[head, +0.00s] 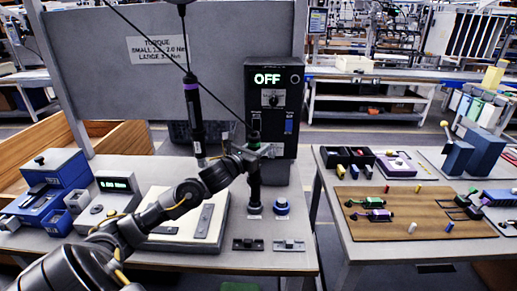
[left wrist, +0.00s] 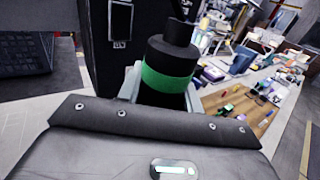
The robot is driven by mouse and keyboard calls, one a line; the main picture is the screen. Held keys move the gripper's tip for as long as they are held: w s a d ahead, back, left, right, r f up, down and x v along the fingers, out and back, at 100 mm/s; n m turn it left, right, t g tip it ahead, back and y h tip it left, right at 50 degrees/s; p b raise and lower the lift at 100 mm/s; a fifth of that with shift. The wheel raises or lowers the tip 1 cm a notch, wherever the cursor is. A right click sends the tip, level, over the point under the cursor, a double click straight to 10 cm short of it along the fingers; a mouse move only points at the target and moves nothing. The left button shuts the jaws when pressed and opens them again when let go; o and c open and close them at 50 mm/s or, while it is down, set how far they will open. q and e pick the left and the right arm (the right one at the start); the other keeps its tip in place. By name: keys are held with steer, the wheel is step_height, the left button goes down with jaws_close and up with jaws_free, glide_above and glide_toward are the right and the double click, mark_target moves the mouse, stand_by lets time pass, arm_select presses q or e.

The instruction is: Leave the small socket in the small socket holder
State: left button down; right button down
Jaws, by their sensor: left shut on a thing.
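My left gripper (head: 264,151) is shut on a black screwdriver with a green band (head: 254,178). The same green band shows close up between the fingers in the left wrist view (left wrist: 166,82). The screwdriver hangs upright from a cord over the left table. Its lower end is at a small labelled spot (head: 254,216) near the table's front right. The small socket and its holder cannot be made out clearly there, nor whether the tip touches. A round holder with a blue ring (head: 281,206) stands just right of it. My right gripper is not in view.
A second black screwdriver with a purple band (head: 193,108) hangs left of the gripper. A black control box reading OFF (head: 272,105) stands behind. A right-hand table (head: 375,249) carries a brown mat with parts.

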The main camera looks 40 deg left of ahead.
arm_select(q)
steer(key=shift+s+d+f+b, duration=0.1)
steer(key=shift+f+b, duration=0.3)
stand_by(0.8)
